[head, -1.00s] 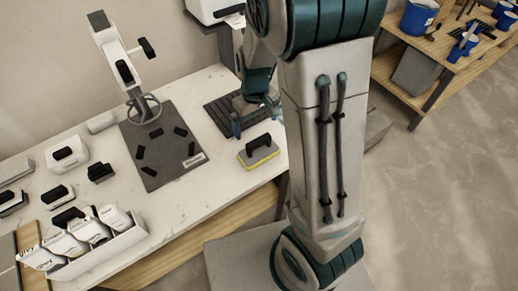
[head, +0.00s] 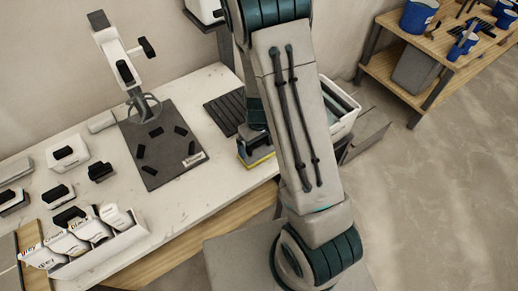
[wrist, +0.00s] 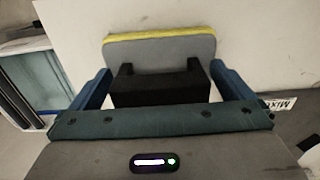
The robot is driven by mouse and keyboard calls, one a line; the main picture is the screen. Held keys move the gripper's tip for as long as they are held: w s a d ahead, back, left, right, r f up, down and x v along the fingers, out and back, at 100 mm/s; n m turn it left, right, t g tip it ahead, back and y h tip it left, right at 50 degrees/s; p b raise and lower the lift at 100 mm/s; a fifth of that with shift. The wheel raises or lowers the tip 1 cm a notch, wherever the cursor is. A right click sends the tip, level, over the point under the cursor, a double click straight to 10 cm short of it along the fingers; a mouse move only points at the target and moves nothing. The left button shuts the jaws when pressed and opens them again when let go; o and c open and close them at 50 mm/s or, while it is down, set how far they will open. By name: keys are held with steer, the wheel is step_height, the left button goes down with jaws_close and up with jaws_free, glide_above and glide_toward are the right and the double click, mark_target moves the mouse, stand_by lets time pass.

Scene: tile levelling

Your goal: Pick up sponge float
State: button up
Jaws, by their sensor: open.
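The sponge float has a yellow sponge edge, a grey plate and a black handle. In the head view the sponge float (head: 260,164) sits near the front edge of the white worktop (head: 215,190), partly hidden by my arm. In the wrist view the sponge float (wrist: 160,48) lies ahead of my gripper (wrist: 160,72). My gripper is open. Its two blue fingers stand on either side of the black handle (wrist: 160,84), with a visible gap on each side. In the head view my arm hides most of the gripper.
A dark mat (head: 165,140) with several small black pieces lies left of the float. A ribbed black tray (head: 228,112) lies behind it. A white bin (head: 345,125) shows to the right, behind my arm. The worktop front, left of the float, is clear.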

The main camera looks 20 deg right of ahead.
steer(key=c, duration=1.1)
steer(key=shift+c, duration=0.2)
